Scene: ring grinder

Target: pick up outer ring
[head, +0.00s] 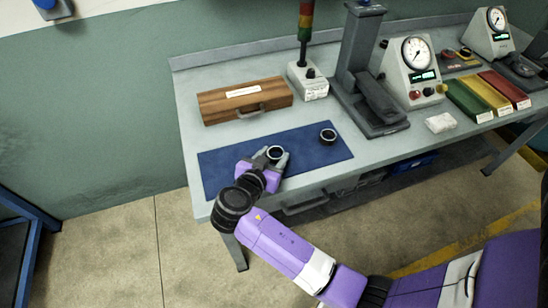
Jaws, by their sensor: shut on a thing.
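A dark ring with a light inner face (275,152) sits between the fingertips of my gripper (276,158), above the left-middle part of the blue mat (225,172). My gripper is shut on this ring; the fingers cover its sides. I cannot tell whether the ring touches the mat or is lifted. A second dark ring (328,136) lies on the mat near its right end, apart from my gripper. The view does not tell which of the two is the outer ring by size.
A wooden case (222,107) lies behind the mat. A signal light stand (307,85), a grey press (362,65) and a dial gauge box (410,75) stand farther right. Green, yellow and red bins (490,92) and a white cloth (440,122) lie at the right. The mat's right half is mostly clear.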

